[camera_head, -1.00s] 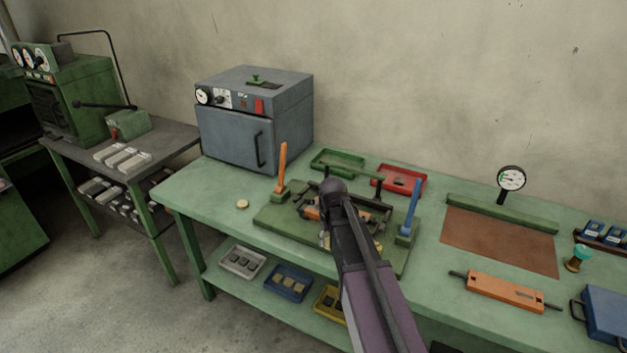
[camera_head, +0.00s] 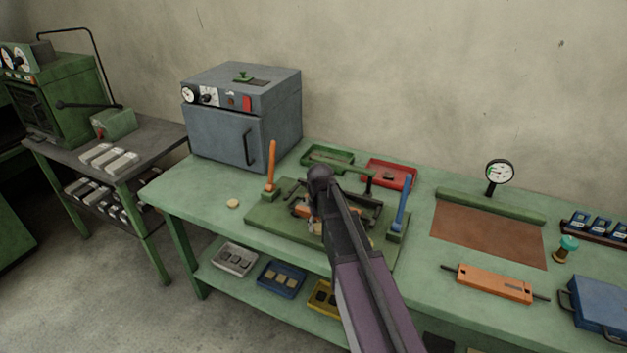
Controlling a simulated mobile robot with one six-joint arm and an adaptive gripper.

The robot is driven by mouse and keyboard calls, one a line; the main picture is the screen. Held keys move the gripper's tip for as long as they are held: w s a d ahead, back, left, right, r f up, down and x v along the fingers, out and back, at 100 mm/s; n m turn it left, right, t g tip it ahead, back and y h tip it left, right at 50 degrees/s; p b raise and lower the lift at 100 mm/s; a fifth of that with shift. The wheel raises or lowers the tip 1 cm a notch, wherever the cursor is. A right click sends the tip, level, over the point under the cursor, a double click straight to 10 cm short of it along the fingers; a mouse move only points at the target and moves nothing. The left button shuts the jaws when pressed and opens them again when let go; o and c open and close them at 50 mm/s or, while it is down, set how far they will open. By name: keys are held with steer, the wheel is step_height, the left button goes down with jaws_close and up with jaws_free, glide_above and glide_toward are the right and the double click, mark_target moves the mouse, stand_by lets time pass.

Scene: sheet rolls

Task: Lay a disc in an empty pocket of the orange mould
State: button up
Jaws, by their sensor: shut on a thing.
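The orange mould (camera_head: 303,211) lies in the green fixture (camera_head: 262,222) on the bench, largely hidden behind my arm; I cannot make out its pockets. My gripper (camera_head: 316,224) hangs below the dark wrist, over the front part of the fixture, mostly covered by my own arm. It is shut on a small pale piece (camera_head: 318,230), which looks like a disc. Whether this piece touches the mould I cannot tell.
An orange lever (camera_head: 270,167) and a blue lever (camera_head: 401,206) stand up at the fixture's sides. Green (camera_head: 328,158) and red (camera_head: 389,173) trays lie behind it. A grey oven (camera_head: 240,120) stands at back left. An orange handled plate (camera_head: 495,283) lies at right.

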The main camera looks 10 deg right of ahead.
steer(key=w+r+p, duration=0.6)
steer(key=w+r, duration=0.1)
steer(key=w, duration=0.5)
steer(key=shift+w+d, duration=0.35)
steer(key=shift+w, duration=0.05)
steer(key=shift+f, duration=0.2)
steer(key=shift+f+b, duration=3.7)
steer(key=shift+b, duration=0.05)
steer(key=shift+f, duration=0.1)
steer(key=o, duration=1)
steer(key=shift+o, duration=0.2)
